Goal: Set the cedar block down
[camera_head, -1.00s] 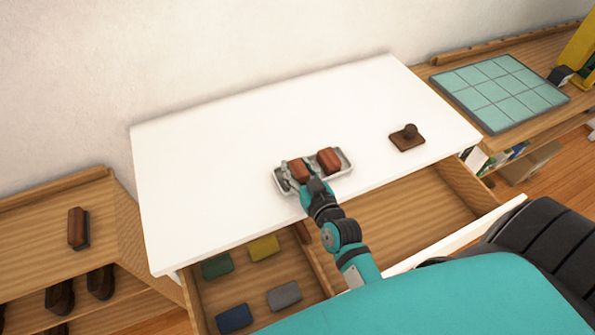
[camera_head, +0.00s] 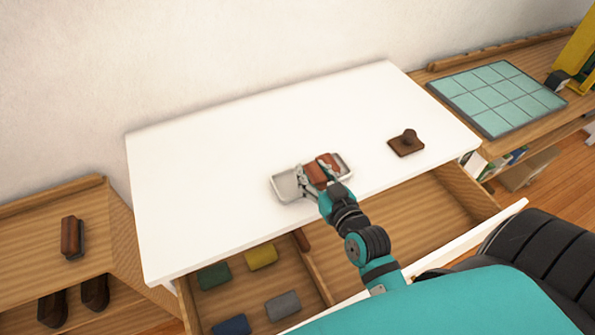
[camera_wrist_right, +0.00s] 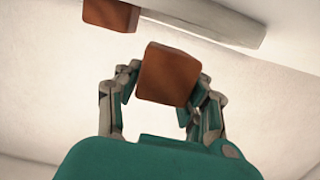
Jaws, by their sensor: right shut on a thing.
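My right gripper (camera_head: 318,173) is shut on a reddish-brown block, which I take as the cedar block (camera_head: 315,174). In the right wrist view this block (camera_wrist_right: 168,74) sits tilted between the two fingers (camera_wrist_right: 163,95), clear of the tray in the picture. A second reddish-brown block (camera_head: 329,160) is close behind it in the head view, partly hidden. This second block (camera_wrist_right: 111,14) is by the metal tray (camera_wrist_right: 205,17) in the wrist view. The tray (camera_head: 284,187) stands on the white top (camera_head: 220,160), its left part empty. My left gripper is not in view.
A brown handled piece (camera_head: 406,144) stands right of the tray. Open drawers below the front edge hold green (camera_head: 214,276), yellow (camera_head: 261,256), grey (camera_head: 282,306) and blue (camera_head: 232,325) pieces. The white top is clear left of and behind the tray.

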